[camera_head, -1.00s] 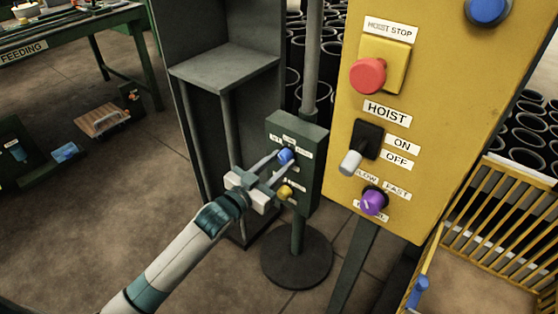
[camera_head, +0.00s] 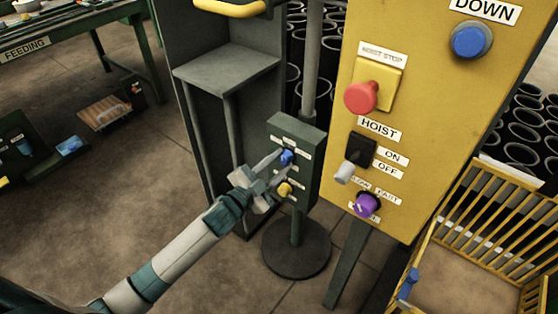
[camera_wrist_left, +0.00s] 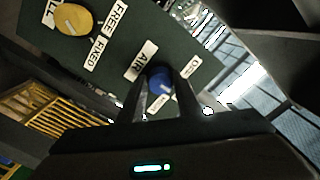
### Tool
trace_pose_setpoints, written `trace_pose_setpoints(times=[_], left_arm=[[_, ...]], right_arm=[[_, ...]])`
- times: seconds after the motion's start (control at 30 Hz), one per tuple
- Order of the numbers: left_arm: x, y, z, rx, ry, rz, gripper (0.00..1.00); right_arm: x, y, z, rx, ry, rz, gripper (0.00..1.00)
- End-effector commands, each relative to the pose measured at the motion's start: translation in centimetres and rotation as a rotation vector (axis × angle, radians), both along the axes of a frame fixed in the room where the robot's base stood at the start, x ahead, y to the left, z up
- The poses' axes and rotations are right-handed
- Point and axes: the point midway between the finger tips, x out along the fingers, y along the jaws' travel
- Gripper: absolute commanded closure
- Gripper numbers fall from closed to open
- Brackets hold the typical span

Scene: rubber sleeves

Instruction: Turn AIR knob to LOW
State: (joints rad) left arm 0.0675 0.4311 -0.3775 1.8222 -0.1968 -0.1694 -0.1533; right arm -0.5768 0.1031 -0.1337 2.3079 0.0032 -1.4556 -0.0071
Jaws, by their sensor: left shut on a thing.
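The AIR knob is blue and sits on a dark green control box (camera_head: 308,155) on a round-footed stand. In the left wrist view the blue knob (camera_wrist_left: 160,82) is between the two fingers of my left gripper (camera_wrist_left: 165,105), under the AIR label (camera_wrist_left: 140,60). In the head view my left gripper (camera_head: 275,165) reaches the box from the left, and the blue knob (camera_head: 288,156) shows at its fingertips. The gripper is shut on the knob. The labels around the knob are partly hidden or too small to read surely. My right gripper is not in view.
A yellow knob (camera_head: 284,189) sits just below on the same box, with FREE and FIXED labels in the wrist view. The yellow hoist panel (camera_head: 420,120) stands close on the right. A grey cabinet (camera_head: 225,70) stands behind. A yellow-railed crate (camera_head: 480,205) is at right.

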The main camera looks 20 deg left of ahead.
Motion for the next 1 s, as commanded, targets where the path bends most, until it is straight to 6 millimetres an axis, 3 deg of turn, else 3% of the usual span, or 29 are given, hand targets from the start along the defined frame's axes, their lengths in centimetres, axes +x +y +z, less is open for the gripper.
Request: trace_pose_setpoints(times=[0.43, 0.47, 0.5, 0.53, 1.0], left_arm=[[-0.03, -0.06, -0.04, 0.012, -0.004, -0.001, 0.91], [-0.03, -0.06, -0.04, 0.012, -0.004, -0.001, 0.62], [-0.03, -0.06, -0.04, 0.012, -0.004, -0.001, 0.52], [-0.03, -0.06, -0.05, 0.012, -0.004, -0.001, 0.5], [-0.63, 0.21, -0.13, 0.013, -0.003, 0.0, 0.5]], right_arm=[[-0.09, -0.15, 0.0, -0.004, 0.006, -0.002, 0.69], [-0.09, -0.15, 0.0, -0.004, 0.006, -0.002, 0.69], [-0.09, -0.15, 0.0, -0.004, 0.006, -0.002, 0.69], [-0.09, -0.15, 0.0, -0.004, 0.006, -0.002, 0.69], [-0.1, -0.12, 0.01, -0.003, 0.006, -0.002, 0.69]])
